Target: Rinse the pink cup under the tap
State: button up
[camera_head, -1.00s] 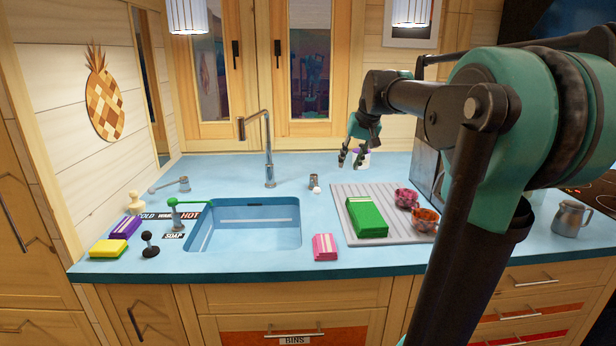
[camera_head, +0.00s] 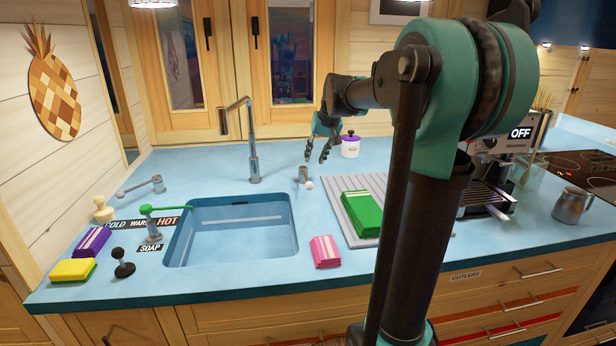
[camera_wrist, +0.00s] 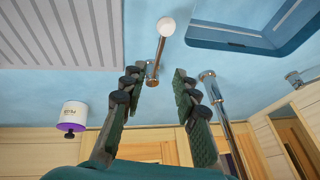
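No pink cup is visible now; my arm covers the right part of the drainboard (camera_head: 361,183), where cups stood earlier. The tall metal tap (camera_head: 254,160) stands behind the blue sink (camera_head: 183,240), its spout pointing left. A small metal lever with a white ball end (camera_head: 304,174) stands right of the tap. My gripper (camera_head: 316,157) is open and empty, just behind and above this lever. In the wrist view, the lever (camera_wrist: 159,50) appears between the open fingers (camera_wrist: 158,75), and the tap (camera_wrist: 217,100) lies to their right. No water is visible.
A green pack (camera_head: 362,212) lies on the drainboard and a pink pack (camera_head: 324,251) beside the sink. A green-handled soap fixture (camera_head: 153,224) is at the sink's left. The counter between tap and sink is clear.

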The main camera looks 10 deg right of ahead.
aim_at(307, 179)
jog(key=x, duration=1)
jog(key=shift+f, duration=0.1)
jog(key=shift+c, duration=0.5)
grip_shut()
